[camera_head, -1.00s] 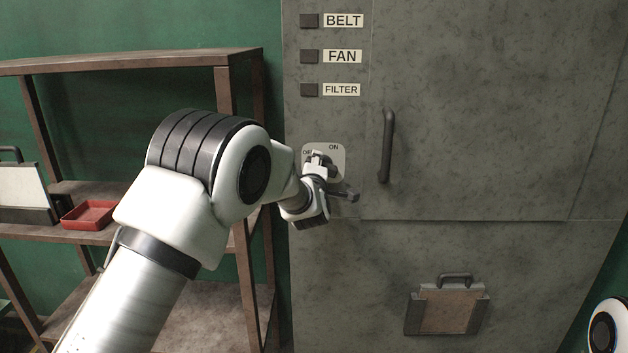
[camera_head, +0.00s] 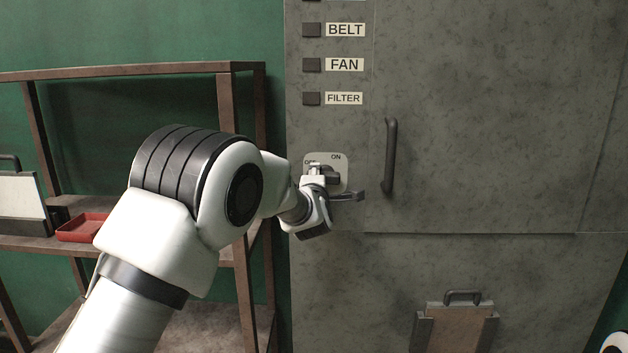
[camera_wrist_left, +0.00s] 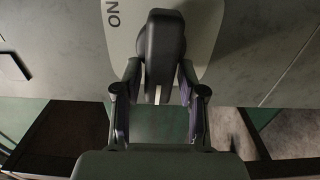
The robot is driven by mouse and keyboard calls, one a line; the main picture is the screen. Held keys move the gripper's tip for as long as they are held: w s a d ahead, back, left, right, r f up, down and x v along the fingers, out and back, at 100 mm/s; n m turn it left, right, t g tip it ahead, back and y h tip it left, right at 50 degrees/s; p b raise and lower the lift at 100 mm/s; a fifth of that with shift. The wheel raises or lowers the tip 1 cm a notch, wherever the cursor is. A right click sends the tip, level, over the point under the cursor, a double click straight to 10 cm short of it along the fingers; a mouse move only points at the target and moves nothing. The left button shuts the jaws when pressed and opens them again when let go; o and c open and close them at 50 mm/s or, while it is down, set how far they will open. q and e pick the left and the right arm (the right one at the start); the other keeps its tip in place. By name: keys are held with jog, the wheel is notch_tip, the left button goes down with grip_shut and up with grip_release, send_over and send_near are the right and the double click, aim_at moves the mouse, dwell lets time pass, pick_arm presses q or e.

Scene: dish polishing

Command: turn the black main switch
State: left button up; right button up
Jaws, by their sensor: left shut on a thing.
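The black main switch (camera_head: 320,167) sits on a pale plate (camera_head: 341,160) marked OFF and ON on the grey cabinet. My left gripper (camera_head: 328,181) is at the switch and partly covers it and the OFF label. In the left wrist view the switch's dark rounded knob (camera_wrist_left: 163,42) stands between the two fingers of my left gripper (camera_wrist_left: 160,82), which is shut on it. The ON label shows sideways on the plate (camera_wrist_left: 203,30), left of the knob. The knob's exact angle is hard to tell. My right gripper is out of view.
Dark buttons labelled BELT, FAN and FILTER (camera_head: 312,98) are above the switch. A vertical door handle (camera_head: 390,157) stands close to its right. A brown shelf (camera_head: 130,70) with a red tray (camera_head: 82,228) is on the left. A handled panel (camera_head: 460,325) is low on the cabinet.

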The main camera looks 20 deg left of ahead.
pick_arm(q)
jog(key=o, duration=0.9)
jog(key=shift+d+f, duration=0.1)
jog(key=shift+f, duration=0.05)
jog(key=shift+c, duration=0.2)
jog(key=shift+w+d, duration=0.2)
jog(key=shift+s, duration=0.1)
jog(key=shift+s, duration=0.25)
jog(key=v, duration=1.1)
jog(key=shift+s+d, duration=0.15)
